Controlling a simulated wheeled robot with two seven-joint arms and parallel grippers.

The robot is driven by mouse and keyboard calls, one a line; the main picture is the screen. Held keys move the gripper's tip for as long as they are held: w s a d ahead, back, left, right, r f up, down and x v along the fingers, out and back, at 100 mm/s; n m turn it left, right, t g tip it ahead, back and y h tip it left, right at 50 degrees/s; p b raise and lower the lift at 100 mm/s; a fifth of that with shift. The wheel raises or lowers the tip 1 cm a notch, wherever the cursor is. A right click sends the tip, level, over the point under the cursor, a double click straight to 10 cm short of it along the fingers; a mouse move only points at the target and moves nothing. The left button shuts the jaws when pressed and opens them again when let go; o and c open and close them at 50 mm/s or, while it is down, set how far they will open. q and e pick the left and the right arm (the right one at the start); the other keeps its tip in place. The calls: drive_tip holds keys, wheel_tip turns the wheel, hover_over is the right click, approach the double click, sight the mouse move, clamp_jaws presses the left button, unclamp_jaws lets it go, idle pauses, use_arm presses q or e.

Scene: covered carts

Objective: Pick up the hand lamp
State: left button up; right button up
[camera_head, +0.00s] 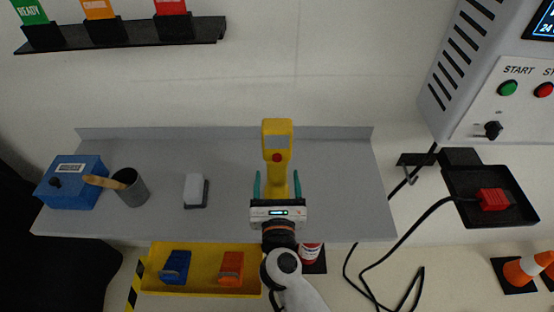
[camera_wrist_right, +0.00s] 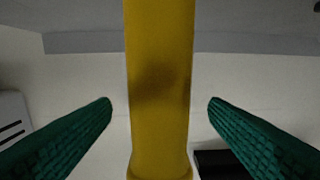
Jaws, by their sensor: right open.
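The yellow hand lamp (camera_head: 277,148) stands upright on the grey shelf (camera_head: 330,180), with a red button on its front below the head. My right gripper (camera_head: 277,183) is open, with its green fingers on either side of the lamp's lower part. In the right wrist view the lamp's yellow handle (camera_wrist_right: 160,85) runs down the middle between the two fingers (camera_wrist_right: 160,102), with a visible gap on each side. The lamp's base is hidden behind my gripper in the head view. My left gripper is not in view.
On the shelf are a blue box (camera_head: 72,183), a grey cup (camera_head: 131,188) with a wooden-handled tool, and a white-and-grey block (camera_head: 196,190). A yellow tray (camera_head: 205,289) lies below. At right are a control box (camera_head: 490,85), a black tray (camera_head: 520,210) and cables.

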drive_tip(key=w+p, duration=0.1)
drive_tip(key=w, duration=0.4)
drive_tip(key=shift+r+p, duration=0.1)
drive_tip(key=shift+p, duration=0.3)
drive_tip(key=shift+w, duration=0.25)
drive_tip(key=shift+s, duration=0.1)
drive_tip(key=shift+c, duration=0.8)
drive_tip(key=c, duration=1.2)
